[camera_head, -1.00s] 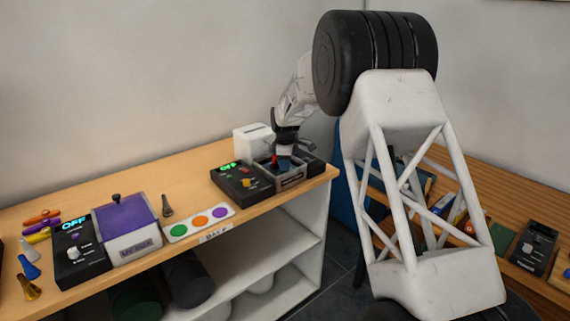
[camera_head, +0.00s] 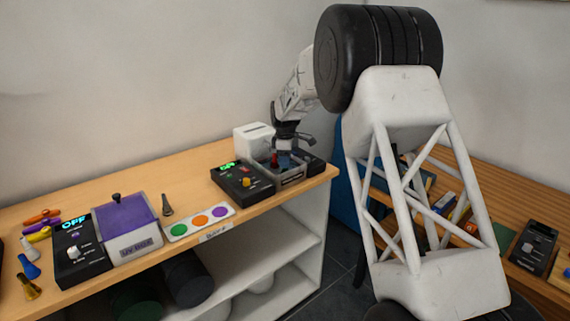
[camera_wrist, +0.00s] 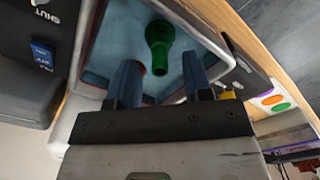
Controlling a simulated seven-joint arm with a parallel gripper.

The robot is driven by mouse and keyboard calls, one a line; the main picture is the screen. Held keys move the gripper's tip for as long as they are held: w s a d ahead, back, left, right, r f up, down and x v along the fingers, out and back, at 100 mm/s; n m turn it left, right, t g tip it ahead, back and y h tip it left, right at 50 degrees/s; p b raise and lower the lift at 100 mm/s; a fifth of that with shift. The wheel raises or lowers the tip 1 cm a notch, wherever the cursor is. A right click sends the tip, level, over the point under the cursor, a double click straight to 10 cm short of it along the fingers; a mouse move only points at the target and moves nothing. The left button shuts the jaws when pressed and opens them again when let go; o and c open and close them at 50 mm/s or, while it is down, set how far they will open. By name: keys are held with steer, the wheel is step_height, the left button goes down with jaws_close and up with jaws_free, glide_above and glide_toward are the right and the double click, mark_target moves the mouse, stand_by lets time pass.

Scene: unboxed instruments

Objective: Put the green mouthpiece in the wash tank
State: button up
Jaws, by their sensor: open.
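The green mouthpiece (camera_wrist: 159,47) lies in the wash tank, loose between and ahead of my fingertips in the wrist view. The wash tank (camera_head: 291,180) is a grey-rimmed open basin with a blue inside, near the right end of the wooden bench; its wall also shows in the wrist view (camera_wrist: 88,40). My gripper (camera_wrist: 160,75) is open and empty, just over the tank. In the head view my gripper (camera_head: 292,142) is above the tank, and I cannot make out the green mouthpiece there.
A red item (camera_head: 275,160) shows at the tank. A black control box (camera_head: 240,184) with a green display stands left of it, and a white slotted box (camera_head: 254,138) behind. A purple-lidded box (camera_head: 126,222) and a colour-dot card (camera_head: 199,222) are further left.

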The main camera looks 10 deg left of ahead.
steer(key=shift+r, duration=2.9)
steer(key=shift+s+d+r, duration=0.25)
steer(key=s+d+r+m, duration=0.3)
steer(key=s+d+r, duration=0.25)
steer(key=s, duration=0.35)
steer(key=s+d+r+m+t, duration=0.1)
steer(key=s+d+r+m, duration=0.25)
steer(key=s+d, duration=0.45)
steer(key=s+d+r+m, duration=0.2)
steer(key=s+d+r, duration=0.3)
steer(key=s, duration=0.6)
steer(key=s+d+f+m, duration=0.2)
steer(key=s+d+m, duration=0.1)
steer(key=s, duration=0.8)
steer(key=s+d+f+m+t, duration=0.1)
steer(key=s+d+f+m, duration=0.1)
steer(key=s, duration=1)
steer(key=s+d+f+m, duration=0.2)
steer(key=s+d+m, duration=0.2)
steer(key=s, duration=0.7)
steer(key=shift+s+d+f+m+t, duration=0.15)
steer(key=shift+d+f+m+t, duration=0.2)
steer(key=shift+d, duration=0.4)
steer(key=shift+o, duration=0.6)
steer(key=shift+r, duration=0.1)
